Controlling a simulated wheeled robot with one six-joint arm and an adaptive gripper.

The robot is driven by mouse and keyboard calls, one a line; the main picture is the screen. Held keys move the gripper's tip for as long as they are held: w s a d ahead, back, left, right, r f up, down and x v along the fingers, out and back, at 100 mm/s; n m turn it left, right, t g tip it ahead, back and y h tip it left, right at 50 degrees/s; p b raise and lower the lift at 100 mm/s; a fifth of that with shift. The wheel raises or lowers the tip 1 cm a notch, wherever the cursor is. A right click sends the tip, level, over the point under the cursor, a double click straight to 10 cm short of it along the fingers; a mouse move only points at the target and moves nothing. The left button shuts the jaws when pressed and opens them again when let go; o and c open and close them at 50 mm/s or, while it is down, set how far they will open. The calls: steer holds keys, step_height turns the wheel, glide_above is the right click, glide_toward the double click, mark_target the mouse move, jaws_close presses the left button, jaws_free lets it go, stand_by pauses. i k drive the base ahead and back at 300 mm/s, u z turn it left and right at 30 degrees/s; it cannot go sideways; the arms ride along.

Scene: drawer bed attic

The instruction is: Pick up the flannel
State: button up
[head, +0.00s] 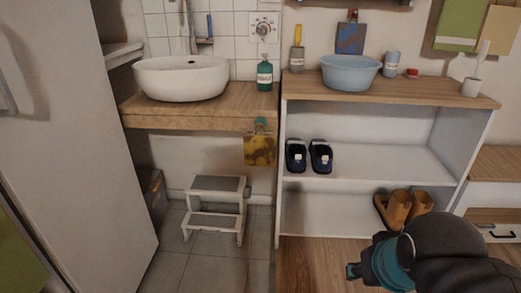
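A mustard-yellow, brown-patterned cloth (260,149) hangs flat from a teal hook (261,125) at the front edge of the wooden washstand counter. A second small cloth (350,39), blue with brown patches, hangs on the wall above the blue basin. A green towel (459,24) hangs at the top right. I cannot tell which of these is the flannel. My gripper (353,271) is at the lower right, in front of the shelf unit, well apart from all the cloths. Only part of its teal and black body shows; its fingers are too unclear to read.
A white step stool (216,209) stands below the washstand (205,105) with its white sink. A tall white cabinet (75,130) blocks the left. Tiled floor between is clear.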

mark_target(259, 149)
steer(key=k, duration=0.5)
steer(key=u, duration=1.35)
steer(key=i, duration=1.2)
steer(key=z, duration=0.85)
